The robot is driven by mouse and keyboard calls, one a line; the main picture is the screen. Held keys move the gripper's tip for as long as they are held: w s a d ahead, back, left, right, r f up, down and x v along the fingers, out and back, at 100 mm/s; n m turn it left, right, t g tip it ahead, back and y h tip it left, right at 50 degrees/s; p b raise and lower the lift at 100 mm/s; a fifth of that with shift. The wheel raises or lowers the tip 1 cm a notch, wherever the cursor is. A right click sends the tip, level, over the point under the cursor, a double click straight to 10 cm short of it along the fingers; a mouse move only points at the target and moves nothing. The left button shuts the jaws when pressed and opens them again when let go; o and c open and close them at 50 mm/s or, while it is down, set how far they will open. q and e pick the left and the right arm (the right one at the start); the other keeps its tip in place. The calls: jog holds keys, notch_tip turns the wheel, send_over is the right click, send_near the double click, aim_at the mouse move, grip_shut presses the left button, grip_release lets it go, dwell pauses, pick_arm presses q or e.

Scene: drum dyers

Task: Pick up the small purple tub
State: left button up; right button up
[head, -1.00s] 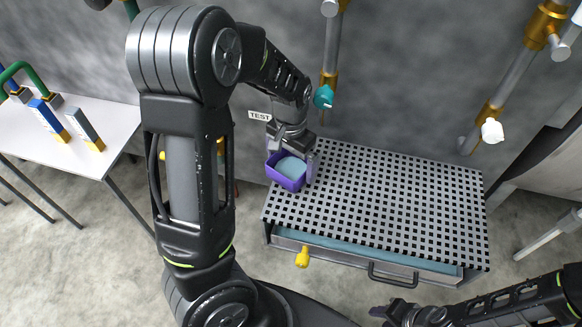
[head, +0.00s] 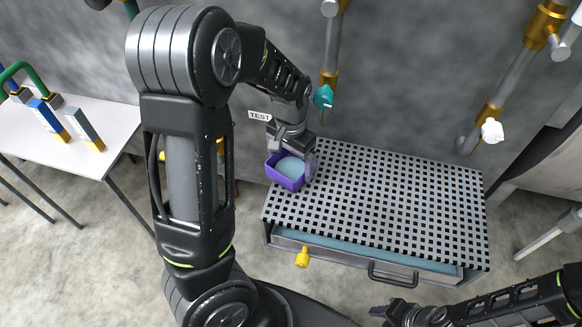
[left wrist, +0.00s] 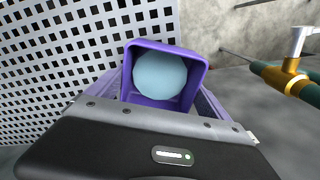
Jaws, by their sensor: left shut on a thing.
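The small purple tub (head: 284,180) is at the left end of the perforated grate top, with pale blue content inside. My left gripper (head: 293,156) comes down over it and is shut on it, with a finger showing at the tub's right side. In the left wrist view the tub (left wrist: 187,95) sits in front of the gripper body, its open top showing a round pale blue surface. I cannot tell whether the tub touches the grate. My right gripper (head: 402,314) is low at the bottom right, away from the tub; its fingers are too unclear to judge.
The grate (head: 395,200) is otherwise clear. Below it is a drawer with a dark handle (head: 392,275) and a yellow tap (head: 302,257). A pipe with a teal knob (head: 323,97) hangs behind the tub. A white table (head: 60,150) stands at left.

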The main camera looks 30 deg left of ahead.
aim_at(291, 173)
pick_arm(q)
jog(key=shift+c, duration=1.3)
jog(key=shift+r, duration=0.15)
jog(key=shift+s+d+r, duration=0.1)
jog(key=shift+r, duration=0.1)
notch_tip(291, 173, up, 7)
jog(key=s+d+b, duration=0.3)
jog(key=s, duration=0.6)
jog(key=s+d+b, duration=0.3)
jog(key=s+b, duration=0.1)
jog(key=s, duration=0.5)
jog(key=shift+s+d+f, duration=0.2)
jog(key=shift+s+f, duration=0.1)
jog(key=shift+f, duration=0.05)
jog(key=shift+s, duration=0.1)
